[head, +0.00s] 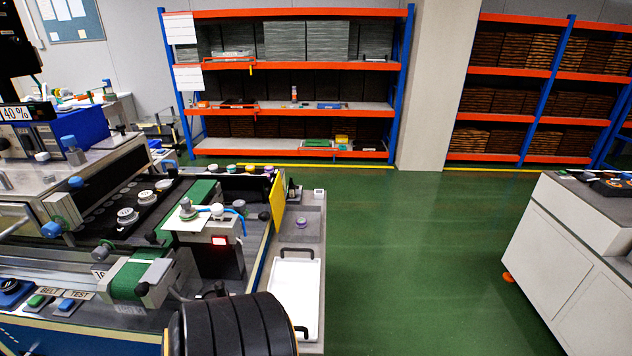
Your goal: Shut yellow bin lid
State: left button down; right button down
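A yellow panel (278,203), which looks like the yellow bin lid, stands upright at the right end of the machine bench in the head view. It rises beside a grey tray ledge, and its broad face is turned to the right. I cannot make out the bin's opening or the hinge from here. Neither of my grippers can be made out in the view, so nothing is seen touching the panel.
The machine bench with a green belt (128,280) fills the left. A white tray (295,298) with black handles lies on the ledge below the panel. A white cabinet (570,245) stands right. Green floor (420,260) between is clear. Orange-and-blue shelves (290,105) stand behind.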

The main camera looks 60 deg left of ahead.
aim_at(276, 198)
jog(key=i+u, duration=0.25)
jog(key=i, duration=0.15)
jog(key=i+l+u, duration=0.35)
jog(key=i+u, duration=0.2)
jog(key=i, duration=0.2)
jog(key=i+j+u, duration=0.1)
jog(key=u, duration=0.35)
jog(key=i+u, duration=0.2)
jog(key=u, duration=0.2)
jog(key=i+u, duration=0.15)
jog(key=u, duration=0.3)
jog(key=i+u, duration=0.15)
jog(key=u, duration=0.3)
jog(key=i+l+u, duration=0.1)
jog(key=u, duration=0.3)
jog(key=i+l+u, duration=0.15)
jog(key=u, duration=0.3)
jog(key=i+l+u, duration=0.15)
jog(key=u, duration=0.3)
